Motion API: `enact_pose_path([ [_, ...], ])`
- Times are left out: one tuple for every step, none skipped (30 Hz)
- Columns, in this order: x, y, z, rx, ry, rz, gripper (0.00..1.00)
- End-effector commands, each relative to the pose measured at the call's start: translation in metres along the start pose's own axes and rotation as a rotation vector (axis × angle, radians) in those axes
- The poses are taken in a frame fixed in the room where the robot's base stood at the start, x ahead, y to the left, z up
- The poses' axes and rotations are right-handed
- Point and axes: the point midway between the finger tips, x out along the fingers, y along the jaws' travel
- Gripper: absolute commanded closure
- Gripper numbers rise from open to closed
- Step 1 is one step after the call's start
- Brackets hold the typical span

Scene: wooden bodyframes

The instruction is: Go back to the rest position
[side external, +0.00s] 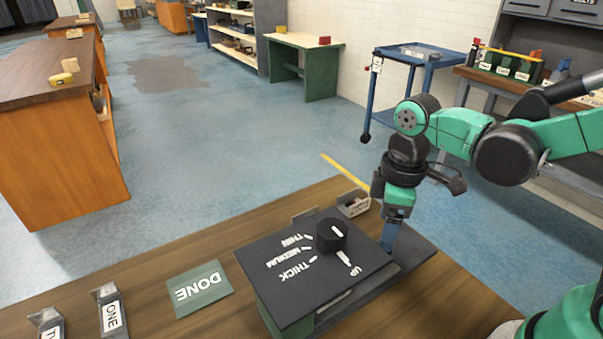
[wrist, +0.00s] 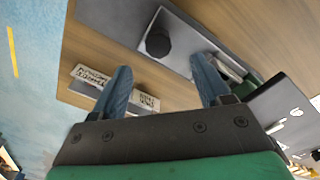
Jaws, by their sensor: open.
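My gripper (side external: 392,238) points down over the far right side of the black-topped box (side external: 290,295), with its blue fingers close to the grey plate (side external: 412,255) beside it. I cannot tell whether the fingertips touch the plate. In the wrist view my gripper (wrist: 163,72) is open, its two blue fingers wide apart with nothing held between them. A black round knob (wrist: 158,42) on a grey plate shows beyond the fingertips. The box top carries a black dial (side external: 332,235) and the words THIN, MEDIUM, THICK and UP.
A small labelled bin (side external: 354,203) stands by the table's far edge. A green DONE mat (side external: 198,289) and a holder marked ONE (side external: 113,312) lie left of the box. The wooden table (side external: 150,270) is bare around the mat. A blue cart (side external: 408,62) stands behind my arm.

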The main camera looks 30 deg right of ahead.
Motion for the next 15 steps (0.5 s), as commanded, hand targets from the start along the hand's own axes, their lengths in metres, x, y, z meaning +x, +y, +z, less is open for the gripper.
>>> enact_pose_path([
  [-0.004,0.001,0.002,0.04,0.025,0.019,0.3],
  [-0.006,0.003,0.002,0.074,0.048,0.035,0.3],
  [-0.011,0.005,0.003,0.13,0.084,0.058,0.3],
  [-0.014,0.006,0.004,0.178,0.117,0.078,0.3],
  [-0.018,0.008,0.005,0.229,0.152,0.098,0.3],
  [-0.023,0.011,0.006,0.298,0.202,0.123,0.3],
  [-0.027,0.013,0.007,0.35,0.241,0.141,0.3],
  [-0.03,0.015,0.008,0.398,0.279,0.156,0.3],
  [-0.035,0.017,0.009,0.461,0.329,0.174,0.3],
  [-0.038,0.018,0.01,0.504,0.364,0.186,0.3],
  [-0.04,0.019,0.011,0.545,0.398,0.195,0.3],
  [-0.043,0.021,0.012,0.593,0.438,0.206,0.3],
  [-0.046,0.022,0.012,0.624,0.466,0.212,0.3],
  [-0.048,0.023,0.013,0.651,0.49,0.216,0.3],
  [-0.05,0.024,0.013,0.68,0.517,0.221,0.3],
])
